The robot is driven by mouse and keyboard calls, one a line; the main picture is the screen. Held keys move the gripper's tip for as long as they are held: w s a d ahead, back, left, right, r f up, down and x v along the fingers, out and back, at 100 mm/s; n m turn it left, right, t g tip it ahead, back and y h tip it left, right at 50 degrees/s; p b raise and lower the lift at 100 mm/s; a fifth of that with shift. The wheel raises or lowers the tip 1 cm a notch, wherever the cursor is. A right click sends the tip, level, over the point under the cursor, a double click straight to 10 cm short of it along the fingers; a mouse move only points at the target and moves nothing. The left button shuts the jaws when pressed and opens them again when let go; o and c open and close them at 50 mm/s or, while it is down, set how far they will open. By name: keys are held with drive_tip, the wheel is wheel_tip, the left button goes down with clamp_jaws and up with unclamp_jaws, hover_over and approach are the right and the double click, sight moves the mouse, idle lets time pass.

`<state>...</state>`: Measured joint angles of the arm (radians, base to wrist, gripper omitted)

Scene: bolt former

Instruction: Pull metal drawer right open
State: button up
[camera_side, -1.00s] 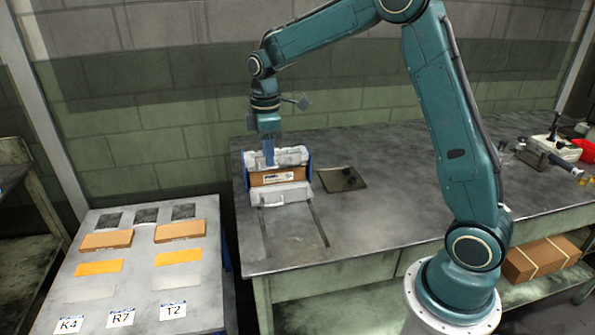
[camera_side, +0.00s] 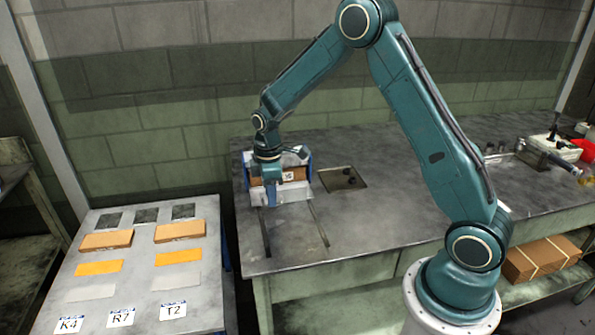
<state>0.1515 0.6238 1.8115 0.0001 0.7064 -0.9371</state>
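The metal drawer (camera_side: 296,195) is a light grey front with a handle, set at the back left of the workbench in a blue-sided holder (camera_side: 308,160). A brown cardboard box (camera_side: 297,174) with a white label sits behind the drawer front. My gripper (camera_side: 271,198) points down right at the drawer front, over the place of its handle. The wrist and fingers hide the handle and part of the box. The fingers are too small and overlapped to tell whether they are open or touch the handle.
Two dark rails (camera_side: 318,225) run forward from the drawer over clear bench top. On the left, a lower table (camera_side: 140,285) carries brown boxes, orange and white pads and labels K4, R7, T2.

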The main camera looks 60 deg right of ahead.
drive_tip(key=shift+f, duration=0.8)
clamp_jaws()
drive_tip(key=s+a, duration=1.2)
drive_tip(key=shift+s+a, duration=0.4)
drive_tip(key=shift+c, duration=0.7)
unclamp_jaws()
drive_tip(key=shift+o, duration=0.7)
